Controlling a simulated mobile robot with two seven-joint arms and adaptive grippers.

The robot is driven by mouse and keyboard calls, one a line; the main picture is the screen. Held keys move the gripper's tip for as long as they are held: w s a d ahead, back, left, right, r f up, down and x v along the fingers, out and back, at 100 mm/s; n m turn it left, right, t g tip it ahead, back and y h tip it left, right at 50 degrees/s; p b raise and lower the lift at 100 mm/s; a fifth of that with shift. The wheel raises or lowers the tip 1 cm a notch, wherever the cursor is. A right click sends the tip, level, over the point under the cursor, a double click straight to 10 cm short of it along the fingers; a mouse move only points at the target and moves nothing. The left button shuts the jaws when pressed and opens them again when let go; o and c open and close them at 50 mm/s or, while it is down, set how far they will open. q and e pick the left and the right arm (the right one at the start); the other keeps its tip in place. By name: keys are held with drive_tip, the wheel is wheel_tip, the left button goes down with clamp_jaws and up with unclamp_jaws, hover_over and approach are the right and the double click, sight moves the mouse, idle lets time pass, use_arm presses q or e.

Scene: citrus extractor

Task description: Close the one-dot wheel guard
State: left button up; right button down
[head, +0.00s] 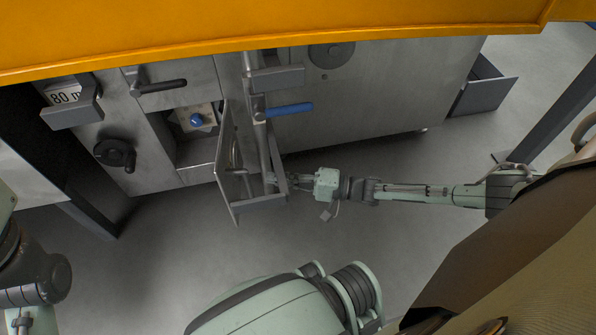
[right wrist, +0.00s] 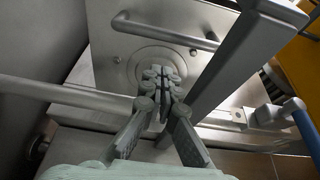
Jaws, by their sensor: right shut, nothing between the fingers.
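A metal guard panel (head: 230,160) stands swung out from the steel machine front, beside an open compartment with a blue knob (head: 196,120). I cannot make out any dot marking on it. My right gripper (head: 276,181) reaches in from the right, close to the panel and the grey frame beside it. In the right wrist view, the gripper (right wrist: 162,80) is shut and empty, in front of a metal plate (right wrist: 112,50) with a round disc and a bar handle (right wrist: 165,30). Whether the fingertips touch the plate is unclear. My left gripper is out of view.
A blue lever (head: 290,109) sticks out right of the panel. A dark lever (head: 160,87), a black hand wheel (head: 115,153) and an "80" sign (head: 68,97) are at left. An orange beam (head: 280,30) crosses above. The floor below is clear.

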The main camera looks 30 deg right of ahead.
drive_tip(key=a, duration=0.3)
drive_tip(key=shift+s+a, duration=0.2)
drive_tip(key=shift+s, duration=0.15)
drive_tip(key=shift+w+a, duration=0.1)
drive_tip(key=shift+a, duration=1.15)
